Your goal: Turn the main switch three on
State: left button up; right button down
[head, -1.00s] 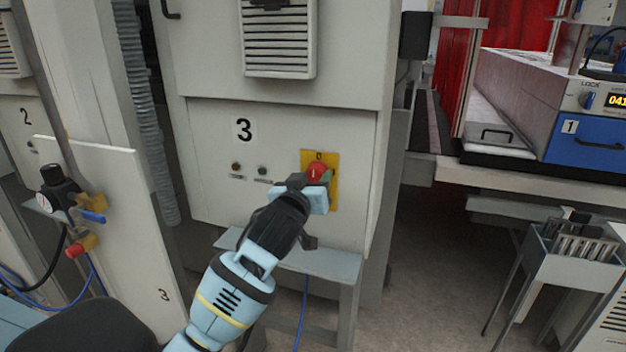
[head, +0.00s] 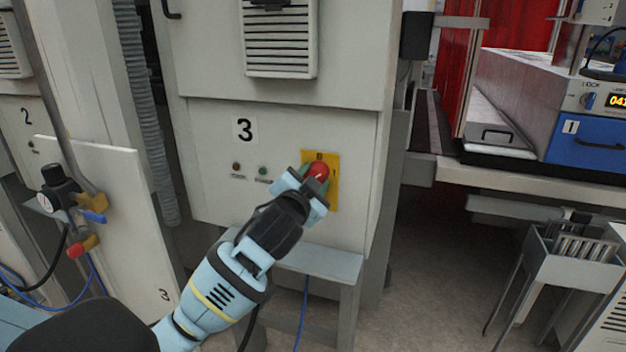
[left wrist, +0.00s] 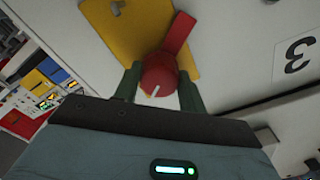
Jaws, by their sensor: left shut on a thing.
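The main switch three is a red rotary knob (head: 319,169) on a yellow plate (head: 333,197), low on the cabinet panel marked 3 (head: 245,130). In the left wrist view the red knob (left wrist: 160,76) shows a white mark and a red handle bar pointing up and right across the yellow plate (left wrist: 120,25). My left gripper (head: 315,180) is shut on the knob. Its green fingers (left wrist: 158,88) sit on either side of it in the wrist view. The gripper hides part of the plate. My right gripper is not in view.
Two small lamps, one reddish (head: 236,167) and one greenish (head: 262,171), sit left of the switch. A grey metal stand (head: 330,262) is below the panel. A valve with a gauge (head: 62,190) is at the left.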

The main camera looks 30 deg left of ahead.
pick_arm(q)
jog(key=shift+m, duration=3.6)
jog(key=o, duration=1)
jog(key=shift+v, duration=3.95)
